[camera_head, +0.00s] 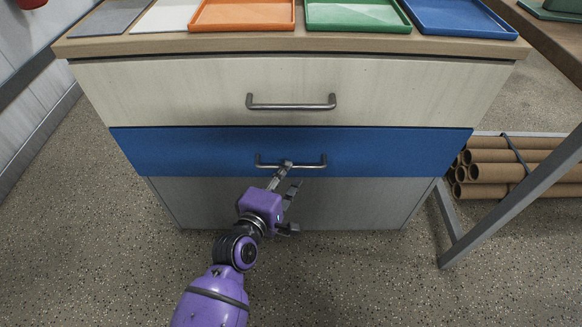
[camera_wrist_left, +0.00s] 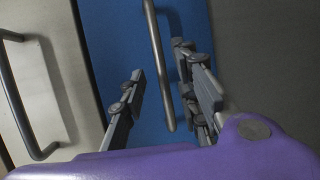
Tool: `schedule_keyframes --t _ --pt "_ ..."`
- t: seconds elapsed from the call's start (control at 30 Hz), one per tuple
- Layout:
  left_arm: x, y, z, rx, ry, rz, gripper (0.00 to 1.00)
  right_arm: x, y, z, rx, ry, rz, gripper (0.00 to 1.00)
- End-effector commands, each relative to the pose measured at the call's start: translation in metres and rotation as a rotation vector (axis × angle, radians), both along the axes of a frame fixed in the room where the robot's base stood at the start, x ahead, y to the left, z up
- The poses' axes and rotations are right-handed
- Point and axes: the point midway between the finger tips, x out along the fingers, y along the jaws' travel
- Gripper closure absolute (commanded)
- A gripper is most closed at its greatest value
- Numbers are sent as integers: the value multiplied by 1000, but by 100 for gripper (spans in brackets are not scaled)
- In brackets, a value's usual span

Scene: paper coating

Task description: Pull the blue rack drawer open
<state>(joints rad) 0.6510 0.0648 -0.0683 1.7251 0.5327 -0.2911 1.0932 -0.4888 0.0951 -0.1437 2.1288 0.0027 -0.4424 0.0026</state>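The blue drawer (camera_head: 200,150) is the middle front of the cabinet, and its face looks about level with the drawer above. Its metal bar handle (camera_head: 312,164) runs across the front. My left gripper (camera_head: 291,174) reaches in from below at this handle. In the left wrist view its two fingers are spread apart, with the handle (camera_wrist_left: 157,60) running between them. Gaps show on both sides of the bar, so the fingers do not look closed on it. My right gripper is not in view.
A pale drawer with its own handle (camera_head: 291,103) sits above. Coloured trays, such as the orange one (camera_head: 243,14), lie on the cabinet top (camera_head: 290,42). Cardboard tubes (camera_head: 505,165) and a table leg (camera_head: 510,205) stand at the right. The floor in front is clear.

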Motion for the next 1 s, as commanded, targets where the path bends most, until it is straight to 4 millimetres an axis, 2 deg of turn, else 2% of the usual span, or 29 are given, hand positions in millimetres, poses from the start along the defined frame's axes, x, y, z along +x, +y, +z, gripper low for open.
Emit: schedule_keyframes --t 0.1,0.3,0.63,0.87,1.0 --pt "18 -8 -6 -2 1 -1 71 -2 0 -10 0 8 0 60" --pt "37 -16 -10 0 1 0 71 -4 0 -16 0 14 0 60" --pt "40 -17 -9 2 0 0 71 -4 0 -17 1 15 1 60" --pt "40 -17 -9 2 0 0 100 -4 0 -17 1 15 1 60" --pt "40 -17 -9 1 1 0 100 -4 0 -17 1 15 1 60"
